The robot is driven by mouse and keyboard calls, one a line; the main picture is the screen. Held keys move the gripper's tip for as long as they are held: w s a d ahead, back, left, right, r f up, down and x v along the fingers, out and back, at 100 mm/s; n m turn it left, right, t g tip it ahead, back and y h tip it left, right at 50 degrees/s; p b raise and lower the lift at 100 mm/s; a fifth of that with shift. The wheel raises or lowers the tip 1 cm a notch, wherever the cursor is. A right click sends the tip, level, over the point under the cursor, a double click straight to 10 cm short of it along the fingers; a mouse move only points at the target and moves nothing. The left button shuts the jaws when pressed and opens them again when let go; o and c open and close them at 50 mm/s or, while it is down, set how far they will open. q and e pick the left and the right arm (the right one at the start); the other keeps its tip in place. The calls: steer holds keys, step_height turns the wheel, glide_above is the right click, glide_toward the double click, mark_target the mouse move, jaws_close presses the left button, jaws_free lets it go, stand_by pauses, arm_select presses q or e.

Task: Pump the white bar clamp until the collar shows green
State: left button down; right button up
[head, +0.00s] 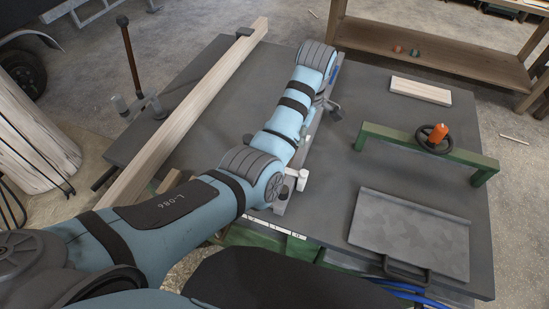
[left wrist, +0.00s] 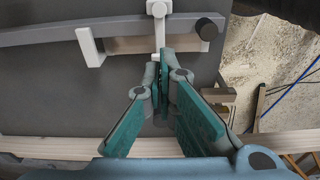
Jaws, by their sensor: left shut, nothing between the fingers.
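The white bar clamp shows in the left wrist view as a long grey bar (left wrist: 128,34) with a white jaw (left wrist: 90,48), a white head with a downward lever (left wrist: 159,12) and a black knob (left wrist: 209,27). In the head view my arm hides most of it, with a white part (head: 302,181) showing beside the arm. My left gripper (left wrist: 160,70) is shut and empty, its fingertips close to the lower end of the white lever. I cannot tell whether they touch. No green collar can be made out. My right gripper is not in view.
A long wooden beam (head: 192,108) lies along the table's left side (head: 205,75). To the right are a green frame (head: 400,139) with a dark handwheel, a grey plate (head: 408,232) and a wooden block (head: 420,90). Bare tabletop lies between the arm and these.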

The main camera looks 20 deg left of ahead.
arm_select(q)
steer(key=s+a+f+m, duration=0.1)
steer(key=s+a+f, duration=0.1)
steer(key=s+f, duration=0.1)
steer(key=s+a+f+m, duration=0.2)
steer(key=s+a+f, duration=0.1)
steer(key=f, duration=0.3)
steer(key=s+a+f+m+t, duration=0.1)
steer(key=s+a+f+m, duration=0.1)
steer(key=f, duration=0.3)
steer(key=shift+s+a, duration=0.6)
steer(key=s+a+f+m+t, duration=0.1)
steer(key=s+a+f+m, duration=0.15)
steer(key=s+m, duration=0.55)
steer(key=s+a+f+m+t, duration=0.1)
steer(key=s+a+m, duration=0.25)
steer(key=s, duration=0.75)
steer(key=s+a+f+g, duration=0.1)
steer(key=s+f, duration=0.1)
steer(key=f, duration=0.7)
steer(key=s+a+f, duration=0.2)
steer(key=s+f, duration=0.1)
steer(key=f, duration=0.5)
steer(key=s+f+g, duration=0.1)
steer(key=s+f, duration=1)
steer(key=s, duration=0.1)
steer(key=shift+s+f+m, duration=0.15)
steer(key=shift+s+m, duration=0.15)
steer(key=shift+m, duration=0.05)
